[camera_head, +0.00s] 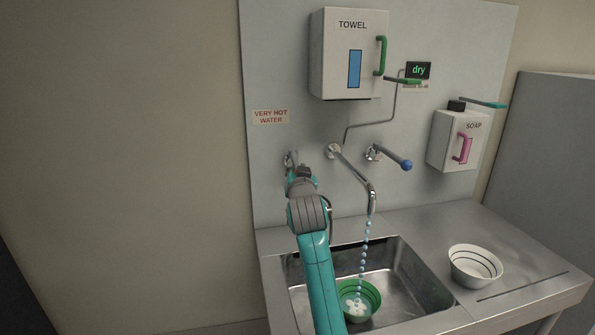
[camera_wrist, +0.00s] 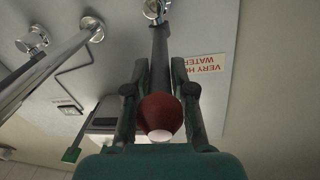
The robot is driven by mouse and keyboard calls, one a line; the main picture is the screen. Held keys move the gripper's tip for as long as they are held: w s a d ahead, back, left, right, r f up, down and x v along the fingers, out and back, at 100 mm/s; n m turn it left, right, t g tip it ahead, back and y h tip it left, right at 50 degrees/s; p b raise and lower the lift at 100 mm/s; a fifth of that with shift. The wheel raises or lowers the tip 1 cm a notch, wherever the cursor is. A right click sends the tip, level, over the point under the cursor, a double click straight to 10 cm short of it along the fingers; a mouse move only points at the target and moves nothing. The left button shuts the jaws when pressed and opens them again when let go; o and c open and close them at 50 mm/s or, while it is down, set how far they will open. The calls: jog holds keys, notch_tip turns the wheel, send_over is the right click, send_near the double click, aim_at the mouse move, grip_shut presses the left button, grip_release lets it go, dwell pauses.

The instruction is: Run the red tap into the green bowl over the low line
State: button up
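The green bowl (camera_head: 374,289) stands in the sink under the spout (camera_head: 371,195). Blue drops of water (camera_head: 366,240) fall from the spout into it. Pale water or splash (camera_head: 356,308) shows low in the bowl, with dark lines visible on the inner wall; which line it reaches I cannot tell. My gripper (camera_head: 301,176) is at the left tap and hides its knob in the head view. In the wrist view the red knob (camera_wrist: 160,113) of the tap sits between my fingers (camera_wrist: 160,70), which appear to touch its sides. Its lever (camera_wrist: 159,50) runs to the wall.
The blue tap (camera_head: 406,165) is right of the spout. A white bowl (camera_head: 476,264) with dark lines stands on the drainboard (camera_head: 520,250). Towel box (camera_head: 336,60), "dry" display (camera_head: 418,70) and soap box (camera_head: 452,143) hang above. A sign (camera_head: 270,117) reads "VERY HOT WATER".

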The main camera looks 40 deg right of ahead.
jog(key=shift+o, duration=1.1)
jog(key=shift+s, duration=0.1)
jog(key=v, duration=1.2)
dwell(5.6)
